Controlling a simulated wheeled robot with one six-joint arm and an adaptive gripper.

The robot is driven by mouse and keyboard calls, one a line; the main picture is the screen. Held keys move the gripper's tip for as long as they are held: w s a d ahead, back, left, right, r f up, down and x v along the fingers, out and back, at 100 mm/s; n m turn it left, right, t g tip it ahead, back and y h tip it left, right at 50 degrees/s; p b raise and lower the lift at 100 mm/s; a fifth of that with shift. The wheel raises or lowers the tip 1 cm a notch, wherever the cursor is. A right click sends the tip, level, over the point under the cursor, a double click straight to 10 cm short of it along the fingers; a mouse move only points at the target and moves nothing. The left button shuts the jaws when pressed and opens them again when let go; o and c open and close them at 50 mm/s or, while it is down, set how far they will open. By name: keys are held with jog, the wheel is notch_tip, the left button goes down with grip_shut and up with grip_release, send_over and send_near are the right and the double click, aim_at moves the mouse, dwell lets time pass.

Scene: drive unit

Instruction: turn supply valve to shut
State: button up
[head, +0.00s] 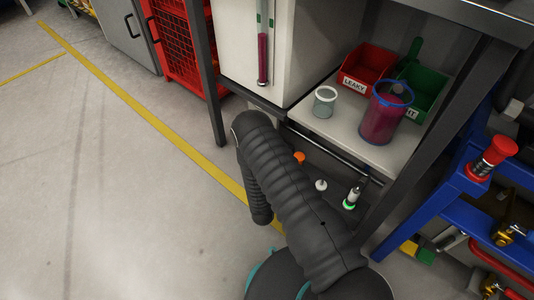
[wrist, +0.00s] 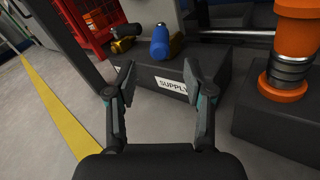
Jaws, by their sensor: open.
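In the wrist view a dark block (wrist: 215,65) bears a white label reading SUPPLY (wrist: 172,86). A rounded blue part (wrist: 160,42), which looks like the supply valve's handle, stands above the label. A yellow and dark fitting (wrist: 122,39) lies to its left; how the two join is not clear. My gripper (wrist: 158,76) is open and empty, with one finger on each side of the label in the picture. The blue part appears beyond the fingertips, with no contact visible. In the head view my arm hides the gripper and this valve.
A large orange fitting with metal rings (wrist: 291,60) stands on a dark block at the right. A red mesh cabinet (head: 182,45) stands behind. The shelf (head: 345,140) holds a jar of purple liquid (head: 384,115) and bins. The floor (head: 90,170) at left is clear.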

jog(key=shift+s+a, duration=0.15)
jog(key=shift+s, duration=0.65)
jog(key=shift+s+a, duration=0.1)
jog(key=shift+s, duration=0.7)
